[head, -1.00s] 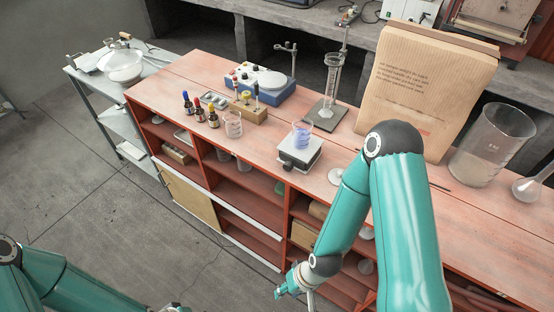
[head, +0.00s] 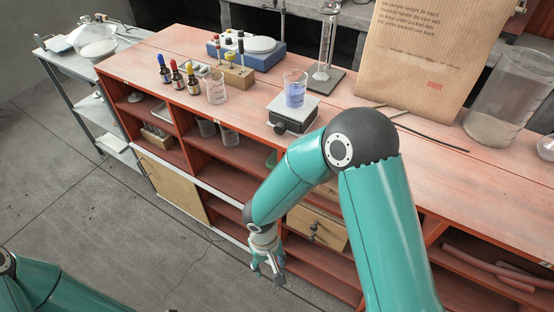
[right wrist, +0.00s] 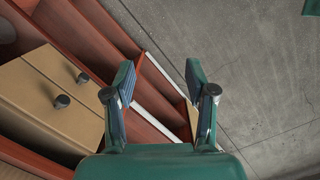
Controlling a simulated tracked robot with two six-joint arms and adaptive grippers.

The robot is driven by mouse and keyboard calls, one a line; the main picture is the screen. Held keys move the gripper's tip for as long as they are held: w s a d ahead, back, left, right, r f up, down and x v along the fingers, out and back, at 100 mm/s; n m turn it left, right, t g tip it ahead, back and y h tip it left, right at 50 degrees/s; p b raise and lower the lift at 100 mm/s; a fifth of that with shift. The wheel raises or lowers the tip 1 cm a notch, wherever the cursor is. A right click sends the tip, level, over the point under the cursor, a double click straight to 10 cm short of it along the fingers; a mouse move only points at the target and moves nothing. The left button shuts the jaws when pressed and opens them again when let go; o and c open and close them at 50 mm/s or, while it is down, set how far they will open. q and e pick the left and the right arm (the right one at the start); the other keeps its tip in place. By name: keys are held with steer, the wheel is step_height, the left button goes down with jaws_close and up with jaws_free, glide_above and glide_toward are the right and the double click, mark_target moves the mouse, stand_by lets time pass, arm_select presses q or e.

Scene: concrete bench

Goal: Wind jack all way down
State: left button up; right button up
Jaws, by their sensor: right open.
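The jack (head: 292,112) is a small lab jack with a pale top plate and a dark base, on the front edge of the wooden bench. A glass beaker (head: 295,88) with blue-violet liquid stands on its plate. My left gripper is out of view; only my left arm shows.
A tall paper bag (head: 420,50) and a large glass beaker (head: 508,95) stand right of the jack. An empty beaker (head: 215,87) and dropper bottles (head: 178,77) stand left. A drawer with knobs (right wrist: 50,95) is near my right gripper.

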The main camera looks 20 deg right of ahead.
steer(key=w+d+f+t+h+b, duration=0.1)
steer(key=w+t+h+b, duration=0.25)
steer(key=w+b, duration=0.4)
arm_select(q)
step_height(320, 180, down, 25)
steer(key=b, duration=1.4)
arm_select(e)
steer(key=m+t+h, duration=0.9)
steer(key=m+h, duration=0.2)
steer(key=m, duration=0.3)
glide_toward(279, 131)
steer(key=shift+y, duration=0.25)
steer(key=p+x, duration=0.2)
steer(key=p, duration=0.1)
steer(key=p+x, duration=0.6)
steer(key=shift+w+d+r, duration=0.1)
steer(key=shift+d+r, duration=0.15)
steer(key=shift+r, duration=0.2)
steer(key=shift+w+d+f+p, duration=0.15)
steer(key=shift+w+d+p, duration=0.15)
steer(key=shift+w+d, duration=0.15)
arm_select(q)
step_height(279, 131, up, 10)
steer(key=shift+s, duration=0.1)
arm_select(e)
steer(key=shift+c, duration=0.4)
jaws_close()
